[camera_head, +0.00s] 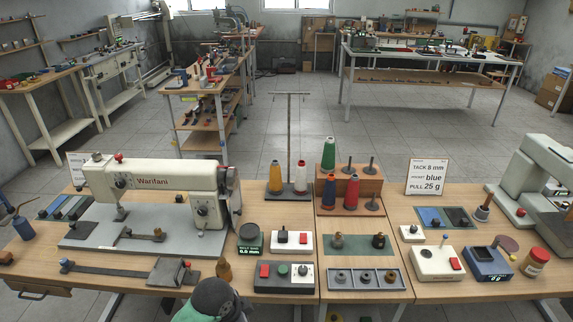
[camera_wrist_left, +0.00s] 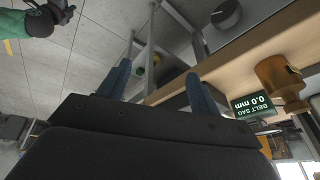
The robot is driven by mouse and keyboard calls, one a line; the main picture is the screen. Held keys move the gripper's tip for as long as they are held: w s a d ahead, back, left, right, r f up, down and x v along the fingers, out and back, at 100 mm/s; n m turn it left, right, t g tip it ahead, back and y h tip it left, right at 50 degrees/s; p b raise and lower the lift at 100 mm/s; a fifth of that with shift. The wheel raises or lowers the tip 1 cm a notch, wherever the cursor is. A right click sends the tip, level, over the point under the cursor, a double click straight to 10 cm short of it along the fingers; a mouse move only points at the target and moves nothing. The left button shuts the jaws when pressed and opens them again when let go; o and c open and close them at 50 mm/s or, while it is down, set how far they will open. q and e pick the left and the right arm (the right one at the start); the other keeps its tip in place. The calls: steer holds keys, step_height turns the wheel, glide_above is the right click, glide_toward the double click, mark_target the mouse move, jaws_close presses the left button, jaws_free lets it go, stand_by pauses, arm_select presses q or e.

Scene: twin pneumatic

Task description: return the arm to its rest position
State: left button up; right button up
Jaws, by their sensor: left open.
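My left gripper (camera_wrist_left: 157,84) shows in the left wrist view as two blue fingers spread well apart, with nothing between them. It hangs in the air near the table's front edge, with the floor and table legs behind it. The head view does not show its fingers. A dark rounded arm part of mine with a green patch (camera_head: 212,300) stands at the bottom of the head view, before the table's front edge.

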arm_select(q)
steer(key=s+a+f+n+t+y, duration=0.1)
steer(key=s+a+f+n, duration=0.1)
steer(key=s+a+n, duration=0.55)
steer(key=s+a+f+n+y, duration=0.1)
steer(key=s+a+n+y, duration=0.2)
steer(key=s, duration=0.7)
step_height(320, 180, down, 24)
steer(key=w+d+g+h, duration=0.1)
steer(key=w+d, duration=0.1)
steer(key=s+f, duration=0.3)
steer(key=f, duration=0.8)
steer(key=s+f, duration=0.4)
steer(key=f, duration=0.7)
steer(key=shift+s+g+h, duration=0.2)
steer(key=shift+g+h, duration=0.1)
steer(key=shift+g, duration=0.1)
arm_select(e)
steer(key=shift+d, duration=0.2)
arm_select(q)
steer(key=shift+d, duration=0.1)
arm_select(e)
steer(key=shift+a, duration=0.15)
steer(key=shift+a, duration=0.4)
